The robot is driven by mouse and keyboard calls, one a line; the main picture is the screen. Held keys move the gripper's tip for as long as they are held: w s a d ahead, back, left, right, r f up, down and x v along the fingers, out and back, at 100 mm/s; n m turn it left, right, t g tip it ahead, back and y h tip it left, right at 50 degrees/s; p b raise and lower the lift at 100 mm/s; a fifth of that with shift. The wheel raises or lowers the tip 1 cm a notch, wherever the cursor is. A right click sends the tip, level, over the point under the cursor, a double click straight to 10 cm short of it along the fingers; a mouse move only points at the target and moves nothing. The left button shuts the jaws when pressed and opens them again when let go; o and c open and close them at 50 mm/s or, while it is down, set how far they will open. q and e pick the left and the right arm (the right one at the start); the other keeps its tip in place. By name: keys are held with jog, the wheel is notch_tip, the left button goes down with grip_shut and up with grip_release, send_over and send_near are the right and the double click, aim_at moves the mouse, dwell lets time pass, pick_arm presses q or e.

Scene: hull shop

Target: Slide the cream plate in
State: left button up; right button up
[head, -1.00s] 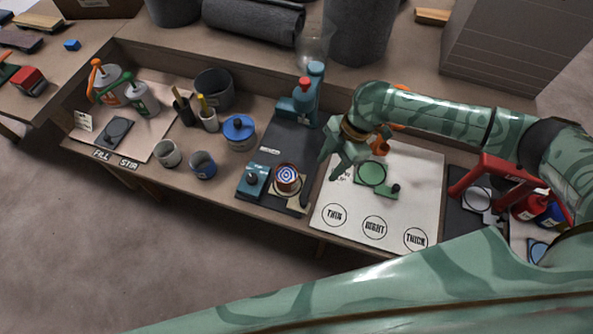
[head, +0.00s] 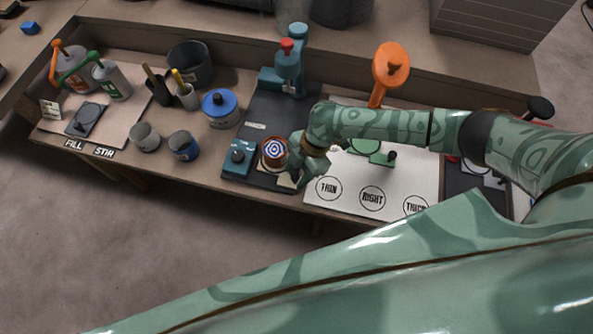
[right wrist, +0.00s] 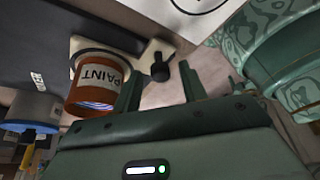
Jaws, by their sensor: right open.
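The cream plate (head: 287,181) lies on the dark base of the teal machine, partly hidden by my right gripper in the head view. In the right wrist view the cream plate (right wrist: 151,50) has a tab with a black knob (right wrist: 160,70). An orange paint can (right wrist: 98,80) with a white label stands on it; from above, the can (head: 273,152) shows a blue and white ringed top. My right gripper (head: 298,175) is open beside the plate's right side. In the right wrist view its fingers (right wrist: 158,80) point toward the knob, which shows between them. My left gripper is not in view.
A teal block (head: 240,157) stands just left of the can, and a teal press (head: 289,70) behind it. A white sheet (head: 335,205) with a green plate (head: 368,150) lies to the right. A blue-lidded pot (head: 220,107) and cups stand left.

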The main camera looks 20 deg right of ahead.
jog(key=shift+c, duration=0.2)
grip_shut()
jog(key=w+d+b, duration=0.1)
jog(key=w, duration=0.1)
jog(key=w+d+b, duration=0.2)
jog(key=w, duration=0.1)
jog(key=w+d+b, duration=0.1)
jog(key=w+d, duration=0.1)
jog(key=shift+w+f, duration=0.2)
jog(key=shift+f, duration=0.05)
jog(key=shift+w+d+r, duration=0.1)
jog(key=shift+w+d, duration=0.1)
jog(key=shift+w, duration=0.1)
jog(key=shift+w+r, duration=0.1)
jog(key=shift+r, duration=0.05)
jog(key=shift+o, duration=0.2)
grip_release()
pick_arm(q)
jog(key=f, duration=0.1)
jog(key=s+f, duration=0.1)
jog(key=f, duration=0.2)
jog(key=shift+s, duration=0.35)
